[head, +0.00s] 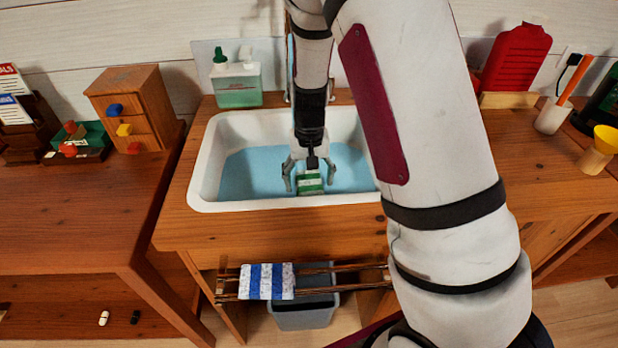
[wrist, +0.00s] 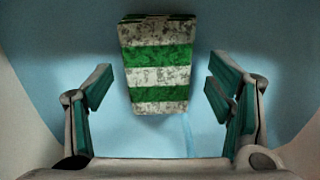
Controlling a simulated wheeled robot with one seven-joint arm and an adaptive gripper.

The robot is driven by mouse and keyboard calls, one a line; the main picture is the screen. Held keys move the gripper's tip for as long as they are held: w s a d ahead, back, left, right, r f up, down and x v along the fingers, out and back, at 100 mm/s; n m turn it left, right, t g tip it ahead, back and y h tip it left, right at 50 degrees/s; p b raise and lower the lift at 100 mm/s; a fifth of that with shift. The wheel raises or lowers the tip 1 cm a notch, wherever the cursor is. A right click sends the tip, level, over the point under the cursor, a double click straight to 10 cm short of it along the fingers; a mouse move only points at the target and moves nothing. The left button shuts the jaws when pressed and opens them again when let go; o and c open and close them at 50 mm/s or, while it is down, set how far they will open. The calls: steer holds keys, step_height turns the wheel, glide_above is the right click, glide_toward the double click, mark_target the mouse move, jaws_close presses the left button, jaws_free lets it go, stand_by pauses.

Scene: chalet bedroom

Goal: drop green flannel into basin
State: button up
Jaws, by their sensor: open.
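The green flannel (head: 310,183), folded with green and white stripes, is in the basin (head: 203,172), a white sink with a pale blue inside. In the wrist view the flannel (wrist: 158,62) shows against the blue, beyond and between the fingers. My gripper (head: 307,186) is over the basin, pointing down. In the wrist view my gripper (wrist: 160,95) is open, with a gap between each finger and the flannel. I cannot tell whether the flannel rests on the bottom or is still falling.
A soap bottle (head: 237,84) stands behind the basin at left. A blue and white striped cloth (head: 267,281) hangs on the front rail above a grey bin (head: 304,312). A small drawer cabinet (head: 135,108) stands at left. A white cup (head: 553,116) and yellow funnel (head: 598,150) stand at right.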

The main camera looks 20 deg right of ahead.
mark_target(309, 183)
step_height(309, 183, up, 14)
steer(key=f+p, duration=0.1)
steer(key=p, duration=0.2)
steer(key=s+a+r+n+y, duration=0.1)
steer(key=s+a+r+n, duration=0.15)
steer(key=s+r, duration=1)
steer(key=s+r+n+t+h, duration=0.1)
steer(key=s+t, duration=0.1)
steer(key=s, duration=1.7)
steer(key=shift+s+a+r, duration=0.15)
steer(key=shift+s+a, duration=0.1)
steer(key=shift+a, duration=0.05)
step_height(309, 183, up, 11)
steer(key=t+p, duration=0.2)
steer(key=p, duration=0.7)
steer(key=shift+d+r, duration=0.15)
steer(key=shift+r, duration=0.05)
